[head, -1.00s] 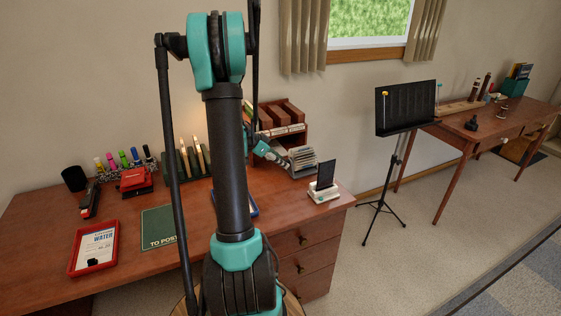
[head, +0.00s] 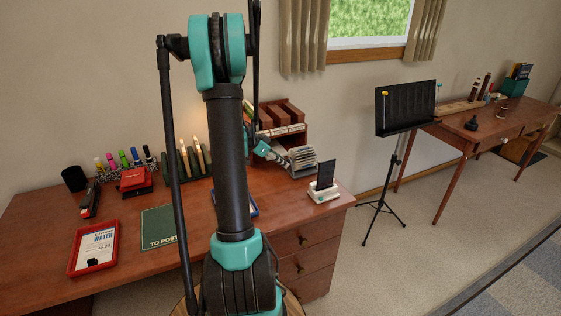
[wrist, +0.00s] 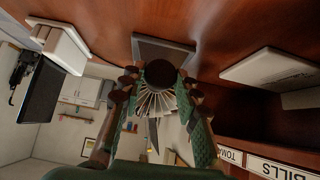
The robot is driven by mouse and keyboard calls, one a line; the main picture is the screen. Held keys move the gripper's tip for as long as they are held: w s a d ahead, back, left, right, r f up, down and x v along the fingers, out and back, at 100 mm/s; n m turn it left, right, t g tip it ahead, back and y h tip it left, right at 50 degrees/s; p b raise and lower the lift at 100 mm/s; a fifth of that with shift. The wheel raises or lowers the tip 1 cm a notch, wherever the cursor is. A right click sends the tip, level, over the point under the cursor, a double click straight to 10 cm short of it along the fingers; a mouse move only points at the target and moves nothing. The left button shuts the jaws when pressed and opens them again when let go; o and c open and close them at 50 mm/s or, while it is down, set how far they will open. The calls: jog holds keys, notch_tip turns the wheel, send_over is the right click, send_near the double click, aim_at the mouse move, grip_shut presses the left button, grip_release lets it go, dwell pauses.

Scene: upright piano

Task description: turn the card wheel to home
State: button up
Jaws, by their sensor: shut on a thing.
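The card wheel (head: 302,158) stands near the back right of the desk, a fan of pale cards on a grey base. In the wrist view its cards (wrist: 155,103) spread out behind a dark round knob (wrist: 160,72), and its grey base (wrist: 150,45) lies beyond. My gripper (wrist: 162,82) has its fingers on both sides of the knob and is shut on it. In the head view my gripper (head: 272,153) reaches the wheel's left side, and the contact is too small to make out. Which card faces front cannot be read.
A dark phone-like panel on a white stand (head: 323,192) is close to the wheel's right. A wooden letter rack (head: 283,113) stands behind it; a BILLS label (wrist: 283,168) shows in the wrist view. A red tray (head: 93,247) and green mat (head: 160,228) lie left.

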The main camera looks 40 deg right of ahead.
jog(key=shift+w+d+f+n+g+y, duration=0.1)
jog(key=shift+w+n+g+y, duration=0.15)
jog(key=shift+n+g, duration=0.6)
jog(key=shift+w+n+g+y, duration=0.15)
jog(key=shift+n+g+y, duration=0.2)
jog(key=shift+g, duration=0.9)
jog(key=o, duration=1.1)
jog(key=shift+o, duration=0.2)
jog(key=v, duration=1.2)
